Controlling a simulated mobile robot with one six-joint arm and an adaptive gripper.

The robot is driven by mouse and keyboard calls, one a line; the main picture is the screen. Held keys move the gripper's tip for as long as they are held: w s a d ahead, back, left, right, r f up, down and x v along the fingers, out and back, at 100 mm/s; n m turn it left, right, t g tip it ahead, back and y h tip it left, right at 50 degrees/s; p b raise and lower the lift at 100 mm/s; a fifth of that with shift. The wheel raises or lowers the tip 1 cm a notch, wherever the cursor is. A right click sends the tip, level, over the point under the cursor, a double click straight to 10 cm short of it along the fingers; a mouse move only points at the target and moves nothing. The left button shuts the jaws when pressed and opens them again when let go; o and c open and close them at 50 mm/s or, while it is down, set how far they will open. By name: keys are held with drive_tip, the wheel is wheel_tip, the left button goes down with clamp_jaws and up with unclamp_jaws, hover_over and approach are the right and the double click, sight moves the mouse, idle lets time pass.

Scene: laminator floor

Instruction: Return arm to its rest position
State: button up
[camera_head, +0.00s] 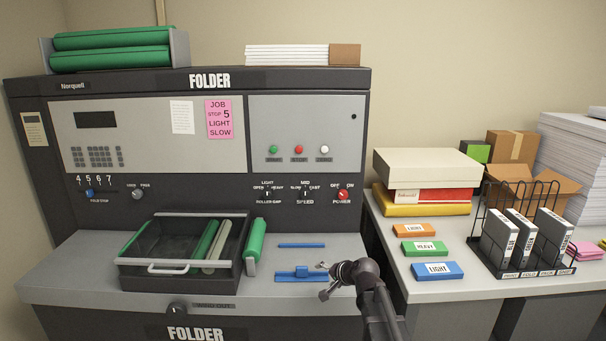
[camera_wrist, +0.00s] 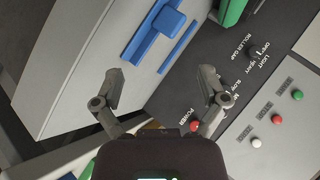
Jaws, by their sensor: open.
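My gripper (camera_head: 328,281) is over the right end of the folder's grey front shelf (camera_head: 80,262), close to the right end of a blue bar with a raised block (camera_head: 300,274). In the wrist view my gripper (camera_wrist: 163,92) has its two fingers wide apart with nothing between them. The blue bar (camera_wrist: 150,36) lies beyond the fingers there. My arm reaches in from the lower right in the head view. Whether a finger touches the bar or shelf cannot be told.
A dark tray (camera_head: 130,273) with green and pale rollers stands left on the shelf, a green roller (camera_head: 255,240) beside it. Right of my arm, a side table (camera_head: 440,293) holds labelled blocks, boxes and a wire rack (camera_head: 475,245). The folder's knob panel (camera_head: 305,192) rises behind.

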drive_tip(key=s+d+f+n+g+h, duration=0.2)
drive_tip(key=s+d, duration=0.1)
drive_tip(key=s, duration=0.5)
drive_tip(key=s+d+f+n+g+h, duration=0.2)
drive_tip(key=s+d+g, duration=0.1)
drive_tip(key=s, duration=0.5)
drive_tip(key=s+d+f+n+g+h, duration=0.2)
drive_tip(key=s+d+f+g, duration=0.1)
drive_tip(key=s, duration=0.5)
drive_tip(key=shift+s+d+n, duration=0.2)
drive_tip(key=shift+s+n, duration=0.05)
drive_tip(key=shift+n, duration=0.05)
drive_tip(key=shift+f, duration=0.1)
drive_tip(key=shift+c, duration=0.2)
